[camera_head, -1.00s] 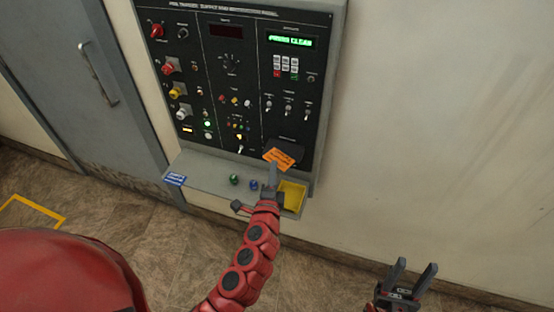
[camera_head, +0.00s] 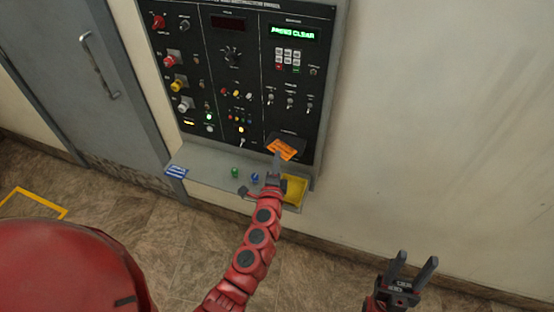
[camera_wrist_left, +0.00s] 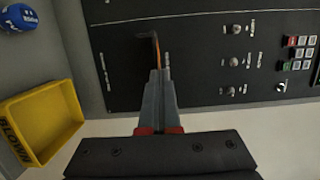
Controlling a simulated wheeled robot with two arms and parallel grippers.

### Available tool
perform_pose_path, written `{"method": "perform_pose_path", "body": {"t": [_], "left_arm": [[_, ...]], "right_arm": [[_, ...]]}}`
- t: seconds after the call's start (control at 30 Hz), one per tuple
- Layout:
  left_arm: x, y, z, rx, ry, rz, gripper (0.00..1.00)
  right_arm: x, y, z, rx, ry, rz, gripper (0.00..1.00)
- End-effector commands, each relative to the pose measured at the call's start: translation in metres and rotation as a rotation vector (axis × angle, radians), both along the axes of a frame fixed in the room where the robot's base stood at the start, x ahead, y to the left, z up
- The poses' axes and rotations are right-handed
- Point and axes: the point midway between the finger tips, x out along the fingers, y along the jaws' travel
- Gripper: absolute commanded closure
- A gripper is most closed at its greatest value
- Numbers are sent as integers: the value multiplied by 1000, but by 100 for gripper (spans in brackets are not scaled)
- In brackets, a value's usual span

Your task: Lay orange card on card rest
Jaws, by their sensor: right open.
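My left gripper (camera_head: 276,164) is shut on the orange card (camera_head: 282,150) in front of the lower right of the panel. In the left wrist view the card (camera_wrist_left: 157,50) shows edge-on as a thin orange strip between the closed fingertips (camera_wrist_left: 158,75). A dark grey rest (camera_head: 293,139) sits on the panel right behind the card, which partly covers it. I cannot tell whether the card touches it. My right gripper (camera_head: 412,262) is open and empty, low at the right, away from the panel.
Switches (camera_head: 290,101) stick out above the rest. The wall to the right is bare.

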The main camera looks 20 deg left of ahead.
Motion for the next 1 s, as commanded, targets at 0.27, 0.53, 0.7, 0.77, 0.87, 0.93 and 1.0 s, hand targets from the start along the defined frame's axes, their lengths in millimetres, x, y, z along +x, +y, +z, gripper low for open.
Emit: {"method": "perform_pose_path", "body": {"t": [0.27, 0.53, 0.7, 0.77, 0.87, 0.93, 1.0], "left_arm": [[0, 0, -2, 0, 0, 0, 71], [0, 0, -1, 0, 0, 0, 71], [-12, -3, -1, -1, 1, -1, 71], [-22, -4, -1, 1, 0, -1, 71], [-43, -9, -3, 1, 0, -5, 71], [-57, -11, -4, 0, 1, -3, 71], [-72, -15, -4, -1, 1, -5, 71]], "right_arm": [[0, 0, -2, 0, 0, 0, 50], [0, 0, -1, 0, 0, 0, 50], [0, 0, -2, 0, 0, 0, 50], [0, 0, -4, 0, 0, 0, 50], [0, 0, -12, 0, 0, 0, 50], [0, 0, -17, 0, 0, 0, 50], [0, 0, -23, 0, 0, 0, 50]]}}
